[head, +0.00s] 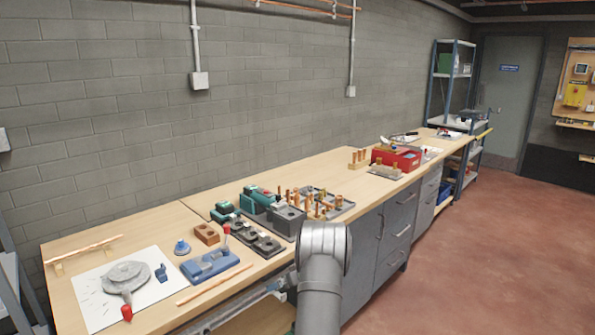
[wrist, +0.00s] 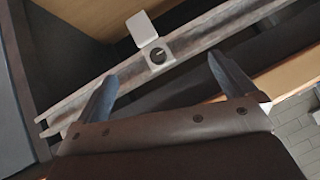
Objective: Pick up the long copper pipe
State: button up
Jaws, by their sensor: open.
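A long, thin copper-coloured pipe (head: 84,249) lies across two small wooden blocks at the far left of the bench, near the wall. A second long, thin orange-tan rod (head: 215,284) lies along the bench's front edge; I cannot tell whether it is copper or wood. My gripper (wrist: 165,85) shows in the wrist view with its two dark fingers wide apart and nothing held between them. In the head view, my grey arm stands before the bench's front, and the gripper cannot be made out clearly. Neither rod can be identified in the wrist view.
A grey metal rail (wrist: 190,42) with a round knob and white plate crosses behind my fingers. On the bench (head: 165,230), a white sheet (head: 95,305) holds a grey round tool. A blue tool (head: 210,264), trays of copper fittings and a red box (head: 397,157) stand further right.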

jog(key=c, duration=1.3)
jog(key=shift+c, duration=0.2)
